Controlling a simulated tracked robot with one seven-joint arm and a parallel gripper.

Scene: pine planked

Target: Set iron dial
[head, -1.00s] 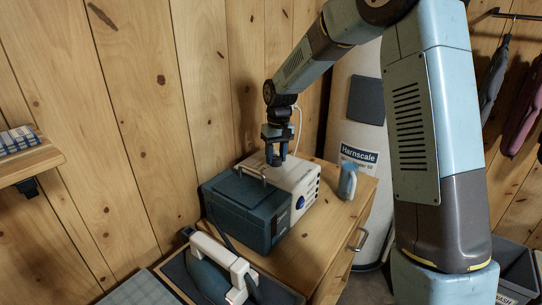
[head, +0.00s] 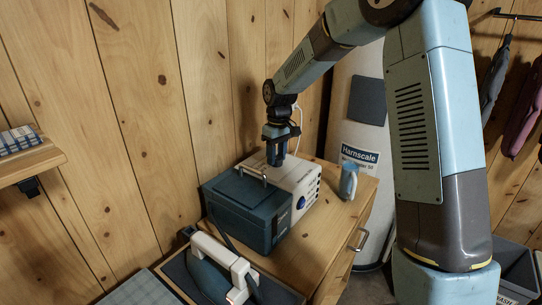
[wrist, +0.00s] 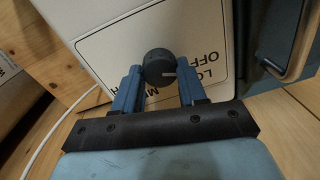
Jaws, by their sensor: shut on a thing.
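My gripper (head: 276,160) points down over the white part of the iron's station (head: 296,182). In the wrist view my gripper (wrist: 160,80) has its blue fingers on either side of a round black dial (wrist: 158,66) and is shut on it. The dial has a white mark on its right side in that view. Labels on the white panel (wrist: 198,28) read OFF and, partly hidden, what look like LO, M and H. I cannot tell which label the mark meets. The iron (head: 207,268) rests at the front left, with a white handle.
The station's dark blue box (head: 240,212) with a metal handle stands left of the white part. A blue bottle-like thing (head: 348,182) stands right on the wooden cabinet (head: 318,240). A white tank (head: 355,135) stands behind. A plank wall is close.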

